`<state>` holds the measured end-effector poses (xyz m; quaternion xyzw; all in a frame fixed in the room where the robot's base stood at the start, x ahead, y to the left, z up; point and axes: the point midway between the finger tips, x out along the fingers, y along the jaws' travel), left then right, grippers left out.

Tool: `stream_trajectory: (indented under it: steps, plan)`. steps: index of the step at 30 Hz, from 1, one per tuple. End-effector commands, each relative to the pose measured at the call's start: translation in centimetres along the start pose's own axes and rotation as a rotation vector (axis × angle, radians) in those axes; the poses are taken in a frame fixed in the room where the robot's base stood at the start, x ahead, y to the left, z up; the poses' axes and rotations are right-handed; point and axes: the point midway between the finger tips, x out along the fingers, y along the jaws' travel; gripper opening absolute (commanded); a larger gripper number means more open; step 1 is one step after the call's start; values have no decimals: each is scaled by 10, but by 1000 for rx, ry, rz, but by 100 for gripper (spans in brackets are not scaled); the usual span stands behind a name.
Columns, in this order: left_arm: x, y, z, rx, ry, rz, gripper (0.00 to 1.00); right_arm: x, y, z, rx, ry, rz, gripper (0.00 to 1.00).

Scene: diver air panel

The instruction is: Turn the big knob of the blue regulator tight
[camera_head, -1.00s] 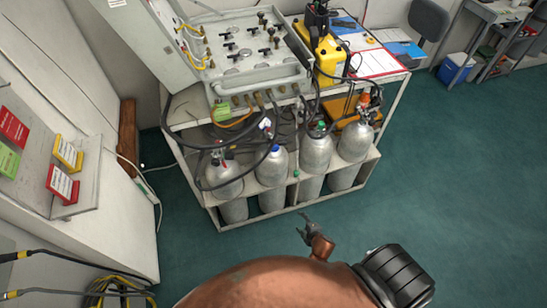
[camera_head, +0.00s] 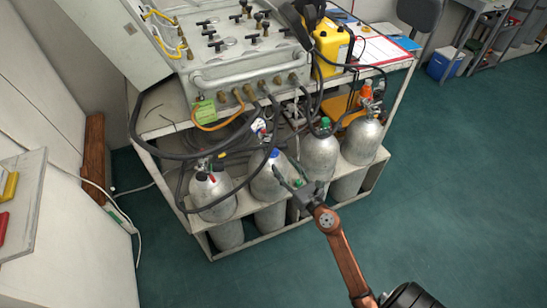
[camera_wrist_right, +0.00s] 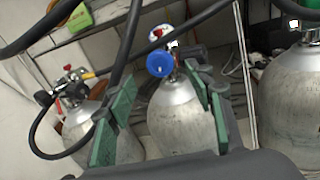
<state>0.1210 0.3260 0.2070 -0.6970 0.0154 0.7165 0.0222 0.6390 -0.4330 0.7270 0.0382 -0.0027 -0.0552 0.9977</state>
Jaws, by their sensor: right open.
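A round blue knob (camera_head: 272,154) sits on top of the second silver cylinder from the left (camera_head: 268,184) in the cart's lower rack. In the right wrist view the blue knob (camera_wrist_right: 159,64) faces me, with a red and white part behind it. My right gripper (camera_head: 291,176) is in front of this cylinder, with its jaws open and empty. In the wrist view its green-padded fingers (camera_wrist_right: 160,90) stand apart on either side of the cylinder's upper part, and the knob shows between them near the tips. No contact shows. My left gripper is out of view.
Black hoses (camera_head: 180,160) loop in front of the cylinders and cross near the knob. Another cylinder (camera_head: 320,156) with a green top stands just right. The valve panel (camera_head: 235,70) is above. Green floor (camera_head: 460,170) at the right is clear.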

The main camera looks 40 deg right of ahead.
Motion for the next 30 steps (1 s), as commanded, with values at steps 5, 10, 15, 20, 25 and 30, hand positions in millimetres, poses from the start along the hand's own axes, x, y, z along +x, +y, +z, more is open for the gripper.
stream_trajectory:
  steps: [5, 10, 15, 20, 25, 30]
  plan:
    - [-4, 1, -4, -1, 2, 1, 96, 30, 0, 1, 6, -3, 0, 48]
    - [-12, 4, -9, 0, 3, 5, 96, 53, 0, -1, 7, 0, 0, 48]
    - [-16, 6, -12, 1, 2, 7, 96, 64, 0, -1, 8, 1, -1, 48]
    - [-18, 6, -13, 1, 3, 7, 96, 66, 0, -1, 8, 1, -1, 48]
    - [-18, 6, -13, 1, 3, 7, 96, 66, 0, 0, 8, 1, 0, 45]
    - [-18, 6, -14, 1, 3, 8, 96, 65, 0, 0, 8, 1, 0, 33]
